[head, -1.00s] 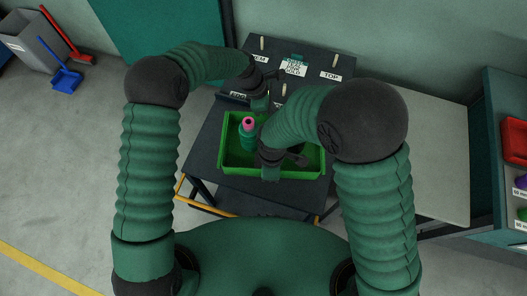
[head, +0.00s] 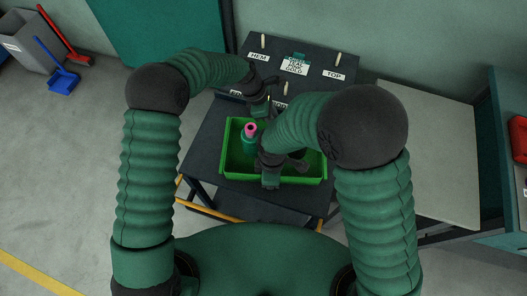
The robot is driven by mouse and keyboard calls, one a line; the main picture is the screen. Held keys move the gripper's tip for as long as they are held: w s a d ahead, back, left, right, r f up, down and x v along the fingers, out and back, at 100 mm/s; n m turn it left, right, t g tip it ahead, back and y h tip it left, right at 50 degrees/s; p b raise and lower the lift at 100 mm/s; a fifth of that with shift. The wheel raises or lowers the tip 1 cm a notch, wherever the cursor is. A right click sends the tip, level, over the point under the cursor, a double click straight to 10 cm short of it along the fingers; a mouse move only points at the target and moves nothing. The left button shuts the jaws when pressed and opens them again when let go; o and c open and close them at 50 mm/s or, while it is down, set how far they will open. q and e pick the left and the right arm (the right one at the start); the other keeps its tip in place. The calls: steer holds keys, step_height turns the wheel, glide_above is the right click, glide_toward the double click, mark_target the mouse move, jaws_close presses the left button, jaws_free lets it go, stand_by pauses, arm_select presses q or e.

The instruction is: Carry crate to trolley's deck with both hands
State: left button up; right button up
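The green crate (head: 228,165) sits on a dark table-like surface (head: 203,155) in the middle of the head view. Inside it stands a teal bottle with a pink top (head: 250,133). The arms partly cover its right half. My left gripper (head: 263,108) is at the crate's far side, near the far rim. My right gripper (head: 271,178) is at the near side, over the near wall. The fingers are too small and covered to show whether they grip the rim. I cannot tell which surface is the trolley's deck.
Behind the crate is a dark board with pegs and labels such as HEM (head: 258,57) and TOP (head: 333,75). A pale tabletop (head: 430,150) is to the right. Orange rails (head: 205,206) show below the dark surface. Open floor lies left, with a blue dustpan (head: 63,82).

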arm_select(q)
steer(key=v, duration=1.1)
steer(key=shift+a+r, duration=0.15)
steer(key=shift+r, duration=0.25)
arm_select(e)
step_height(320, 180, up, 12)
steer(key=shift+f, duration=0.1)
